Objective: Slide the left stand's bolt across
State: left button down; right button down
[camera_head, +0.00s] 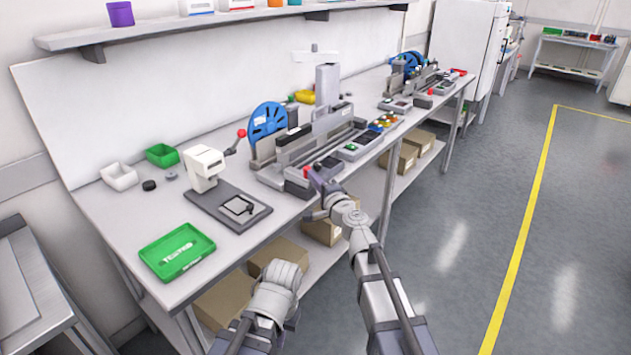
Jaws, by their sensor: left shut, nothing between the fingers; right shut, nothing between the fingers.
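The left stand (295,145) is a grey feeder unit with a blue reel (268,122) at its back left, standing on the middle of the long bench. A small red part (306,171) shows at its front end; I cannot tell whether it belongs to the bolt. My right gripper (316,178) is shut and empty, right beside this red part; I cannot tell whether they touch. My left gripper (290,320) is low in the view, in front of the bench and well away from the stand. It is shut and empty, its fingertips hard to make out.
A second stand (420,80) with a blue reel is farther along the bench. A white press-like device (204,167), a green tray (177,251) and small bins (119,176) occupy the near left. Cardboard boxes (277,258) sit on the lower shelf. The floor at right is clear.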

send_over(290, 183)
jog(key=w, duration=0.1)
jog(key=shift+a, duration=0.25)
dwell(0.4)
jog(key=shift+s+d, duration=0.2)
jog(key=shift+s, duration=0.4)
jog(key=v, duration=1.3)
jog(key=shift+d+f, duration=0.1)
